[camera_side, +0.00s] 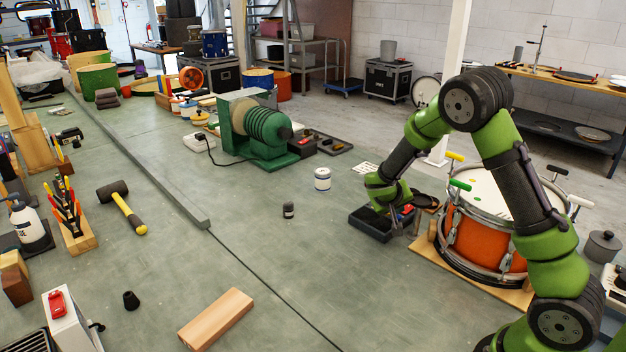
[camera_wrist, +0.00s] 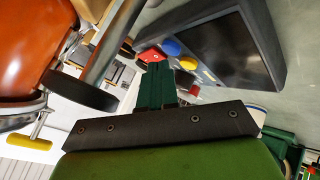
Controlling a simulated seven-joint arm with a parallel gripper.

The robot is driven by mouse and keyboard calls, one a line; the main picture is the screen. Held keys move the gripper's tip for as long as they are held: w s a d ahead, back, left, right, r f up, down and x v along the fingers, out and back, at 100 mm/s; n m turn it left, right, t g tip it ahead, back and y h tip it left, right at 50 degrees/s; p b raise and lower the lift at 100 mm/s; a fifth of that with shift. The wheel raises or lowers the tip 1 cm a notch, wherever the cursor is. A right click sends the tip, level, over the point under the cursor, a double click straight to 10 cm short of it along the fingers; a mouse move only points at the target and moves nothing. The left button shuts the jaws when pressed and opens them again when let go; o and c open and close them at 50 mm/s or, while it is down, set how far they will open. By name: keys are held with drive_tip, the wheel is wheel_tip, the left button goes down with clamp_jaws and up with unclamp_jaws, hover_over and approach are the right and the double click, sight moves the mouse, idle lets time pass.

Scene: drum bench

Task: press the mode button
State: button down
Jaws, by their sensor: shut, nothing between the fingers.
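A dark device (camera_wrist: 222,52) with a black screen fills the upper right of the wrist view. Beside the screen are a red button (camera_wrist: 151,54), a blue button (camera_wrist: 171,47) and a yellow button (camera_wrist: 190,62). I cannot read any label, so I cannot tell which is the mode button. My gripper (camera_wrist: 155,66) is shut and empty, its dark green fingertips overlapping the view just below the red button. I cannot tell whether they touch it. In the side view the device (camera_side: 371,224) sits on the bench under my wrist, partly hidden, and the fingertips are not clear.
An orange drum (camera_side: 490,240) on a wooden board stands close to the right of the device; it also shows in the wrist view (camera_wrist: 30,45). A white can (camera_side: 322,180) and a small dark jar (camera_side: 288,210) stand left of it. The bench's middle is mostly clear.

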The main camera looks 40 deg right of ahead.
drive_tip(key=shift+f, duration=0.5)
idle(0.4)
drive_tip(key=shift+r, duration=0.55)
drive_tip(key=shift+r, duration=3)
